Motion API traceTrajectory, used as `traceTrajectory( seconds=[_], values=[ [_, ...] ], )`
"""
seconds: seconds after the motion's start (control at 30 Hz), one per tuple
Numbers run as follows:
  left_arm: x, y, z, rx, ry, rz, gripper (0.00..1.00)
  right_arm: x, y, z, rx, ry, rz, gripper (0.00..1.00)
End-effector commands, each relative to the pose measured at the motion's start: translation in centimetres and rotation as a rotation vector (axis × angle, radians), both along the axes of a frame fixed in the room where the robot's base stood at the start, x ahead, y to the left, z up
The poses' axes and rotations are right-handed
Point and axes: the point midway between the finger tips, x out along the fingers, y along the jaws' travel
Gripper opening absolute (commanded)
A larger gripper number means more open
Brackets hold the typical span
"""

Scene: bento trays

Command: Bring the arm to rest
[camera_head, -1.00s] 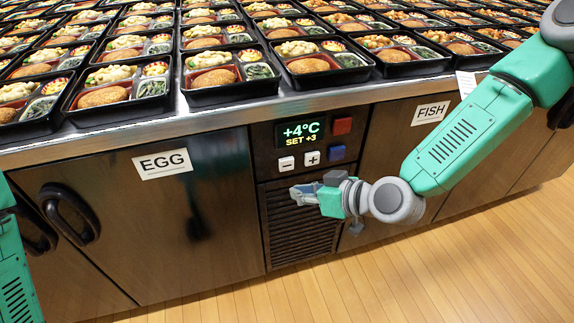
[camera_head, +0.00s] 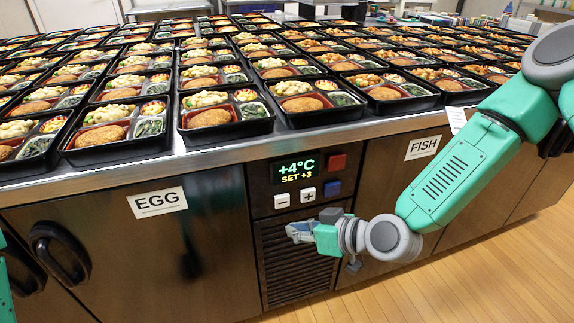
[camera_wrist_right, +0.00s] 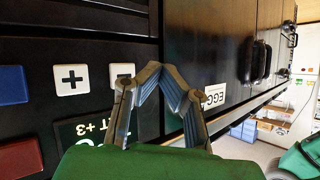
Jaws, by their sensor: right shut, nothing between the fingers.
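My right arm comes in from the right in the head view, and its gripper (camera_head: 297,232) is shut and empty. It hangs in front of the vent grille, just below the control panel (camera_head: 267,184). In the right wrist view the fingers of the gripper (camera_wrist_right: 155,75) meet at their tips with nothing between them. The plus button (camera_wrist_right: 72,79) and part of the display (camera_wrist_right: 80,135) show beyond the fingers there. At the left edge of the head view a green part of my left arm (camera_head: 5,285) shows; its gripper is out of frame.
A steel counter edge (camera_head: 215,158) carries rows of bento trays (camera_head: 225,117). Below are cabinet doors labelled EGG (camera_head: 157,202) and FISH (camera_head: 422,148), with a dark door handle (camera_head: 60,250) at left. Open wooden floor (camera_head: 470,275) lies at lower right.

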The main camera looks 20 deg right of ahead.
Motion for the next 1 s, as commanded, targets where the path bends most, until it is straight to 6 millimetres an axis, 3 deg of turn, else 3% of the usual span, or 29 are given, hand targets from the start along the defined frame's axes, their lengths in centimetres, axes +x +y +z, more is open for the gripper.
traceTrajectory(
  seconds=[0.13,0.23,0.37,0.5,0.63,0.8,1.0],
  values=[
    [0.0,0.0,0.2,0.0,0.0,0.0,1.0,-0.6,0.1,-0.4,-0.004,0.023,0.003,0.0],
    [0.0,0.0,1.2,0.0,0.0,0.0,1.0,-3.2,0.3,-2.2,-0.028,0.13,0.006,0.0],
    [0.0,0.0,3.5,0.0,0.0,0.0,1.0,-9.9,-0.9,-5.9,-0.111,0.389,-0.023,0.0],
    [0.0,0.0,5.9,0.0,0.0,0.0,1.0,-17.9,-5.1,-8.5,-0.26,0.666,-0.129,0.0],
    [0.0,0.0,7.6,0.0,0.0,0.0,1.0,-23.1,-9.8,-8.7,-0.396,0.824,-0.258,0.0],
    [0.0,0.0,8.4,0.0,0.0,0.0,1.0,-25.8,-13.3,-8.2,-0.492,0.898,-0.366,0.0],
    [0.0,0.0,8.4,0.0,0.0,0.0,1.0,-26.0,-13.6,-8.2,-0.499,0.903,-0.376,0.0]
  ],
)
